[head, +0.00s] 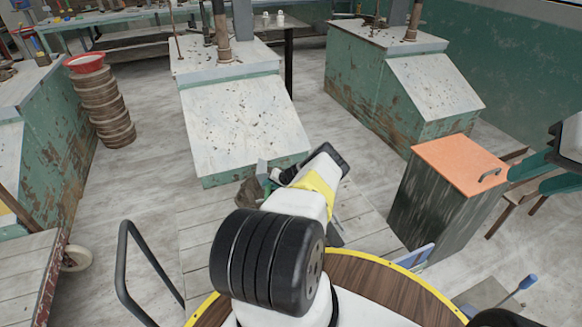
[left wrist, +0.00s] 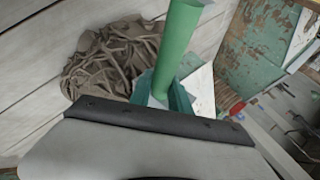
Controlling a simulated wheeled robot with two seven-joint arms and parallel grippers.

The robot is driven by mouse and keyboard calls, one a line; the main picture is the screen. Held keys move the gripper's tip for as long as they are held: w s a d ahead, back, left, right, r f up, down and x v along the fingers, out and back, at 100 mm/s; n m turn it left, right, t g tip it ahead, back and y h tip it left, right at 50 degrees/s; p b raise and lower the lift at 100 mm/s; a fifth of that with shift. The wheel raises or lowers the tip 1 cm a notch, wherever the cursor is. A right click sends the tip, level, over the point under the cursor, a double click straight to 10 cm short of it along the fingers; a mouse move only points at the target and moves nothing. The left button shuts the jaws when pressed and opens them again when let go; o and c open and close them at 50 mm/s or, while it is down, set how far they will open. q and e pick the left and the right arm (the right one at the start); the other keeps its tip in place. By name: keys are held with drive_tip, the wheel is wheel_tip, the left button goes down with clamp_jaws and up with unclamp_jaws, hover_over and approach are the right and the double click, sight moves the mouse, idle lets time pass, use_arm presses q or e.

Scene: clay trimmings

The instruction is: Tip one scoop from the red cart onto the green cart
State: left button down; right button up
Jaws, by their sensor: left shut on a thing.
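My left gripper (head: 268,178) is over the pale plank deck (head: 205,235) in the middle of the head view, mostly hidden by my own arm. It is shut on a green scoop. In the left wrist view the scoop's green handle (left wrist: 180,45) runs down toward its pan, which is partly hidden. A heap of brown clay trimmings (left wrist: 108,66) lies beside it on pale planks; part of it shows past the gripper in the head view (head: 248,191). Whether the pan holds clay cannot be told. A red-edged plank cart (head: 35,270) stands at lower left. I cannot identify the green cart.
A dark cabinet with an orange top (head: 460,160) stands at right. Green worn plinths with sloped pale tops (head: 245,115) stand ahead. A stack of round brown discs (head: 105,108) with a red bowl (head: 84,63) is at left. Grey floor lies between them.

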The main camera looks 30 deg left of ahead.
use_arm(q)
drive_tip(key=shift+r, duration=0.1)
idle(0.4)
drive_tip(key=shift+r, duration=3.45)
